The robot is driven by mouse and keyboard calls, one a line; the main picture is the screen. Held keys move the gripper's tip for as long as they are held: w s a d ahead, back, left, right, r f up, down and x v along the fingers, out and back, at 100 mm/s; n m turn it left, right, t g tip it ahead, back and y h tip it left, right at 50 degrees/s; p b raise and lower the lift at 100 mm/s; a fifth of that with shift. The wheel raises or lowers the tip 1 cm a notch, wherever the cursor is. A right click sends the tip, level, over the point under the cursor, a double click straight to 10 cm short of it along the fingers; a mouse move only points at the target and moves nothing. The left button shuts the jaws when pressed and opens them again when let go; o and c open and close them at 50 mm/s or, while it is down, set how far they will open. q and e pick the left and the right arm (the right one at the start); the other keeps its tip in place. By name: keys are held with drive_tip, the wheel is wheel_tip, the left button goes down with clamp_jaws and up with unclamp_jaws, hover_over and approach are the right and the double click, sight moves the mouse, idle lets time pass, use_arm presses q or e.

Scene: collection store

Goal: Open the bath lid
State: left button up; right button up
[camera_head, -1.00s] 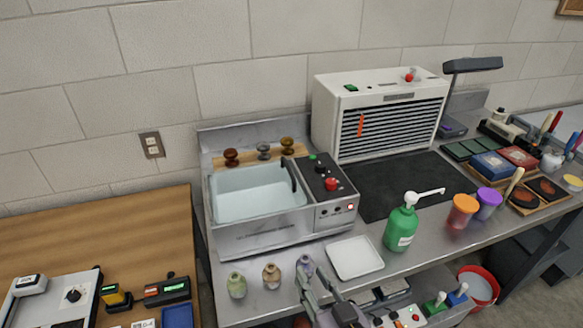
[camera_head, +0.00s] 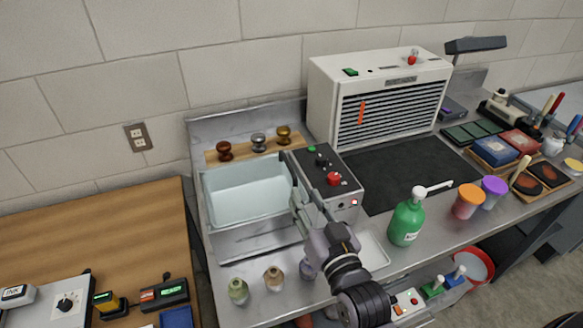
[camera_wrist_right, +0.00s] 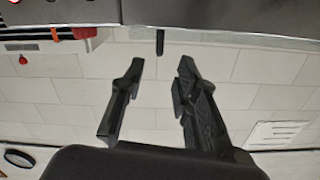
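The metal bath (camera_head: 245,240) stands on the left end of the steel bench. Its pale, see-through lid area (camera_head: 240,192) appears level, and I cannot clearly tell lid from basin. My right gripper (camera_head: 293,172) is over the bath's right side, between the lid and the control box (camera_head: 335,178), and hides the handle in the head view. In the right wrist view, the two fingers (camera_wrist_right: 158,70) are apart and empty. A short black piece, probably the handle (camera_wrist_right: 160,42), shows between and just beyond their tips. My left gripper is out of view.
Three knob-like handles (camera_head: 259,142) stand behind the bath. Small bottles (camera_head: 238,290) stand in front of it, and a green pump bottle (camera_head: 406,218) to the right. My right arm partly covers a white tray (camera_head: 374,250). A white louvred unit (camera_head: 380,95) stands behind.

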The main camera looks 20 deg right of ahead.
sight(296, 179)
drive_tip(key=w+p, duration=0.1)
drive_tip(key=w, duration=0.4)
drive_tip(key=shift+w+r, duration=0.15)
drive_tip(key=shift+r, duration=0.05)
drive_tip(key=w, duration=0.3)
drive_tip(key=shift+w+a+f+p, duration=0.15)
drive_tip(key=shift+w+p, duration=0.1)
drive_tip(key=shift+p, duration=0.15)
drive_tip(key=shift+w, duration=0.25)
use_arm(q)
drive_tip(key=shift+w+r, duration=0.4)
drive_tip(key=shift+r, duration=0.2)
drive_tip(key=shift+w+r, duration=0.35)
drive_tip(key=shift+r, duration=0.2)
use_arm(e)
drive_tip(key=shift+w, duration=0.1)
clamp_jaws()
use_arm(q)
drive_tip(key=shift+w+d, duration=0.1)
use_arm(e)
drive_tip(key=shift+f, duration=0.1)
